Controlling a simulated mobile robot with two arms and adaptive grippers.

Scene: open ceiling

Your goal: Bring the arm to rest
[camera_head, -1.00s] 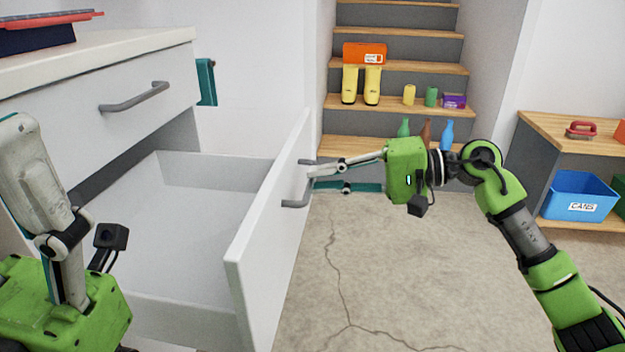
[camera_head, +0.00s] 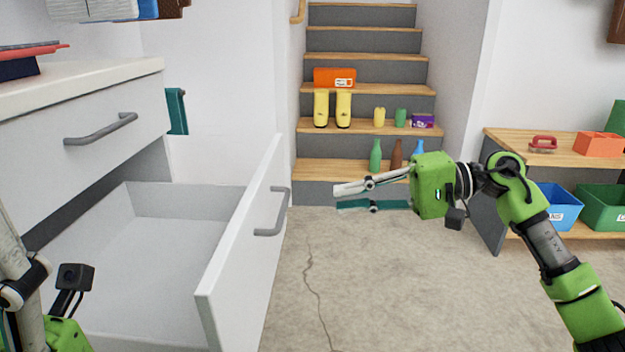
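My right gripper (camera_head: 338,197) is in the middle of the view, with its two fingers apart and nothing between them. It points left toward the open drawer (camera_head: 240,250) and is clear of the drawer's grey handle (camera_head: 273,212). My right arm comes in from the lower right. My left arm shows only in part at the lower left edge; its fingertips are outside the frame or hidden.
A closed upper drawer (camera_head: 90,140) sits under the white counter (camera_head: 100,80). Stairs (camera_head: 310,127) behind hold yellow boots (camera_head: 332,108), bottles and cans. A wooden shelf (camera_head: 500,145) at right holds a blue bin (camera_head: 562,207) and a green bin (camera_head: 605,208). The floor between is clear.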

